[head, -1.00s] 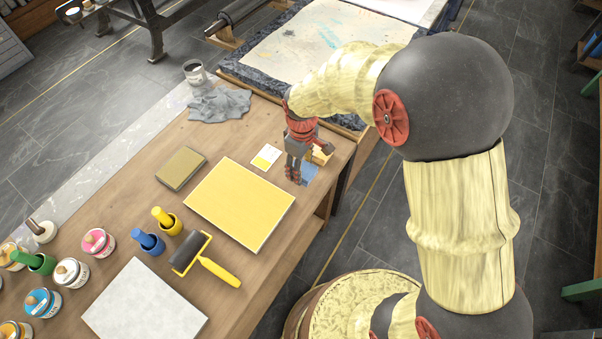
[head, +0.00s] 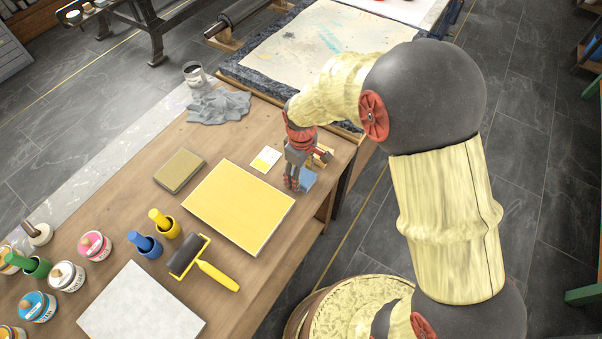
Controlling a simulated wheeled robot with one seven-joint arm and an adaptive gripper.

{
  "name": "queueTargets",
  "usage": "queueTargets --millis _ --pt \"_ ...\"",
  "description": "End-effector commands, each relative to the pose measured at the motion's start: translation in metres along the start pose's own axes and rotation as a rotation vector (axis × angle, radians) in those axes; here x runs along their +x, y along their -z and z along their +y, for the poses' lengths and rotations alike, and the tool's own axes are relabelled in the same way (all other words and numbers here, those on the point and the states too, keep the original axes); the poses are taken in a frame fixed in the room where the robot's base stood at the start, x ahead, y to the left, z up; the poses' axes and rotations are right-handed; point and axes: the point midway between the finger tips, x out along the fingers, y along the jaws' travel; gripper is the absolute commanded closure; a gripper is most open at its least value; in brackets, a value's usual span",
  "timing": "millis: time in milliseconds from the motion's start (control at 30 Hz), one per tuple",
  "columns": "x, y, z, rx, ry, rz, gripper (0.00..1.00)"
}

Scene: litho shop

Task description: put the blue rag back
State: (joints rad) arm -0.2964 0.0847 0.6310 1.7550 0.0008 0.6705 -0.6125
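The blue rag (head: 308,179) shows as a small flat blue patch at the right edge of the wooden table, largely hidden by my gripper. My gripper (head: 306,174) points down right over it, its dark fingers spread apart, one to the left of the blue patch and one above and to its right. I cannot tell whether the fingers touch the rag. A small tan block-like thing (head: 323,158) shows partly behind the right finger.
A yellow panel (head: 238,206), a small white-and-yellow card (head: 264,160) and a tan block (head: 180,170) lie left of my gripper. A roller (head: 203,262), paint pots and a crumpled grey cloth (head: 219,106) are also on the table (head: 130,215). A press bed (head: 290,55) stands behind.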

Motion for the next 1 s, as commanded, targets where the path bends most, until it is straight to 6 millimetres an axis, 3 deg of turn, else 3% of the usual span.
queueTargets --millis 467,1000 --pt "-0.005 0.0 0.0 0.0 -0.001 0.001 0.33" --pt "-0.103 0.0 0.0 0.0 -0.001 0.002 0.33"
